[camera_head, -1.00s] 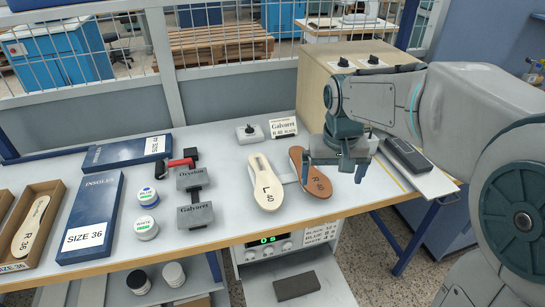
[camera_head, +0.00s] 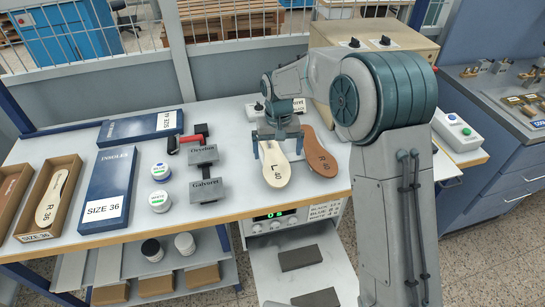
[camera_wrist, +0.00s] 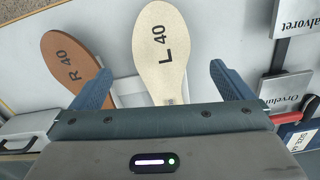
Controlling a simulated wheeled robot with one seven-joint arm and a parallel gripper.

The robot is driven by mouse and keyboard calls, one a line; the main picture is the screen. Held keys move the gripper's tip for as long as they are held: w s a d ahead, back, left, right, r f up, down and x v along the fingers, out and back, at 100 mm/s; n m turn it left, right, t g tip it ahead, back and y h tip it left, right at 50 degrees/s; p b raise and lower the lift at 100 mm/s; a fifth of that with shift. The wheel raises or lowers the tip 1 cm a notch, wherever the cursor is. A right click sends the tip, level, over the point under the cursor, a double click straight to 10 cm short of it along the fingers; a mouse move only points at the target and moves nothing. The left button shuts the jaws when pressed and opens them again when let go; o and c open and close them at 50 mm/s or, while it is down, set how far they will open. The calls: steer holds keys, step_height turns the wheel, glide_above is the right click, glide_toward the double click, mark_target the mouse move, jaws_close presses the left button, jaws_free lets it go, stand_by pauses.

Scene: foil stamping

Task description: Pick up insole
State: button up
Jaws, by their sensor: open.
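A cream insole marked L 40 (camera_head: 276,170) lies flat on the white worktable. A brown insole marked R 40 (camera_head: 322,158) lies just right of it. My gripper (camera_head: 279,153) is open over the upper part of the cream insole, with its fingers apart to either side. In the wrist view the cream insole (camera_wrist: 159,45) lies between the two fingers of the gripper (camera_wrist: 162,82), and the brown insole (camera_wrist: 72,67) lies to the left, partly behind the left finger. I cannot tell how high the fingertips are above the table. Another cream insole marked R 36 (camera_head: 50,205) lies in an open box at the far left.
Blue boxes (camera_head: 110,185), round jars (camera_head: 160,201), and stamp blocks labelled Orvelun (camera_head: 204,155) and Galvoret (camera_head: 206,191) stand to the left. A display unit (camera_head: 275,217) sits below the table edge.

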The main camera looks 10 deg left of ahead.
mark_target(277, 170)
steer(key=shift+a+f+p, duration=0.1)
steer(key=shift+f+p, duration=0.9)
steer(key=shift+f, duration=2.6)
steer(key=c, duration=1)
